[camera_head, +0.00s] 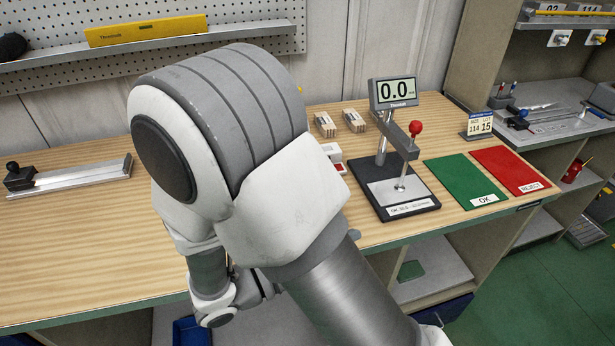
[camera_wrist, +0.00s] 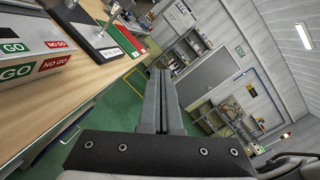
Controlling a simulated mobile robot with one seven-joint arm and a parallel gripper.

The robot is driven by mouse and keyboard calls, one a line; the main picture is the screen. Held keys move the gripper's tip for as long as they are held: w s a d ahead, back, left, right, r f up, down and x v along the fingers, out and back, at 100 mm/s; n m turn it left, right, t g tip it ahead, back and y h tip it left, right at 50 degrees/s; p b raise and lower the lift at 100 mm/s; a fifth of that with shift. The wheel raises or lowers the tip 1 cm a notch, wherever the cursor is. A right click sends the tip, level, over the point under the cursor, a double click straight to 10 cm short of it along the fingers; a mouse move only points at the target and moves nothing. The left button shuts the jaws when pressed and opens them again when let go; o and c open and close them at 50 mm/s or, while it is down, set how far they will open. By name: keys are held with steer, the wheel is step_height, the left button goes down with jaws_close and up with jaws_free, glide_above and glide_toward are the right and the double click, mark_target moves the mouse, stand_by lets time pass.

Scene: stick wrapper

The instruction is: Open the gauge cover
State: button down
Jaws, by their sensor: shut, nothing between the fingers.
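A grey box with green GO and red NO GO labels (camera_wrist: 36,60) sits on the wooden bench at the left of the wrist view. In the head view, a small pale box (camera_head: 333,152) shows partly behind my arm. A digital gauge on a stand, its display (camera_head: 393,92) reading 0.0, stands on a dark base with a red-knobbed lever. I cannot tell which part is the gauge cover. My gripper (camera_wrist: 160,72) is shut and empty, off the bench's front edge and right of the GO box in the wrist view. My arm hides it in the head view.
A green OK mat (camera_head: 465,182) and a red REJECT mat (camera_head: 515,170) lie right of the gauge. Bundles of sticks (camera_head: 340,122) lie behind. A metal rail fixture (camera_head: 70,179) is at the left. The bench's left middle is clear. Open shelves sit below the bench.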

steer(key=a+f+n+t+y+b, duration=0.2)
steer(key=a+f+n+t+y, duration=0.4)
steer(key=a+n+t, duration=0.45)
steer(key=shift+n+g+h, duration=0.35)
steer(key=shift+n+h, duration=0.1)
steer(key=shift+h, duration=0.15)
steer(key=x, duration=0.6)
steer(key=f+x, duration=0.1)
steer(key=x, duration=0.3)
steer(key=shift+w+d+f, duration=0.1)
steer(key=shift+d, duration=0.25)
steer(key=shift+w+a+r, duration=0.25)
steer(key=shift+w+r, duration=0.05)
steer(key=shift+w, duration=0.25)
steer(key=shift+w+a+r, duration=0.2)
steer(key=shift+w+r, duration=0.05)
steer(key=shift+w, duration=0.25)
steer(key=shift+w+a+r, duration=0.2)
steer(key=shift+w+r, duration=0.1)
steer(key=shift+w, duration=0.25)
steer(key=shift+r+y+p, duration=0.2)
steer(key=shift+y+p, duration=0.1)
steer(key=shift+p, duration=0.05)
steer(key=shift+r+n+p, duration=0.1)
steer(key=shift+n+p, duration=0.2)
steer(key=shift+p, duration=0.4)
